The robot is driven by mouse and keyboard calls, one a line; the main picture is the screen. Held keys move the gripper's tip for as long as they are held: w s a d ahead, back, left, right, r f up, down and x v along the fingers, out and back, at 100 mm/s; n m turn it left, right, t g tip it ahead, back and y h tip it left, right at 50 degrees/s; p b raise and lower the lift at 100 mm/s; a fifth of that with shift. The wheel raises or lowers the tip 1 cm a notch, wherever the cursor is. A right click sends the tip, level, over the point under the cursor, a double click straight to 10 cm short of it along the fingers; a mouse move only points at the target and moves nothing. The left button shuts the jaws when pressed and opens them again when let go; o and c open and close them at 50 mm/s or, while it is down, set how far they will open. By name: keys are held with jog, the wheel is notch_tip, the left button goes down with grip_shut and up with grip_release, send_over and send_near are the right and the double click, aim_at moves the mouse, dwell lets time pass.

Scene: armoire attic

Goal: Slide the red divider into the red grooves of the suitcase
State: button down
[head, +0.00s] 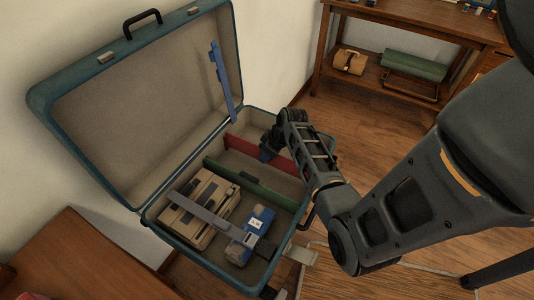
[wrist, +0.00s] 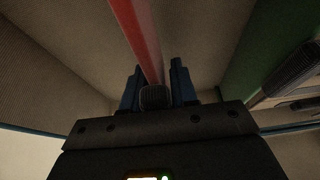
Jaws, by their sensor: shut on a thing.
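The open teal suitcase (head: 155,223) stands with its lid up against the wall. The red divider (head: 236,147) stands upright across its far part, apart from the green divider (head: 262,189), which is also upright across the suitcase. My gripper (head: 268,150) is inside the suitcase, shut on the red divider. In the wrist view the red divider (wrist: 137,30) runs between the two blue fingers of my gripper (wrist: 158,88).
A tan case (head: 205,195) and a blue box (head: 257,226) lie in the near compartment under a grey strap (head: 215,213). A blue strip (head: 221,80) hangs on the lid. A wooden table (head: 400,18) stands behind at the right.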

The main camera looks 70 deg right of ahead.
jog(key=shift+f+b, duration=0.5)
jog(key=shift+f, duration=0.25)
jog(key=c, duration=0.8)
grip_release()
jog(key=shift+p+v, duration=0.6)
jog(key=shift+v, duration=3.25)
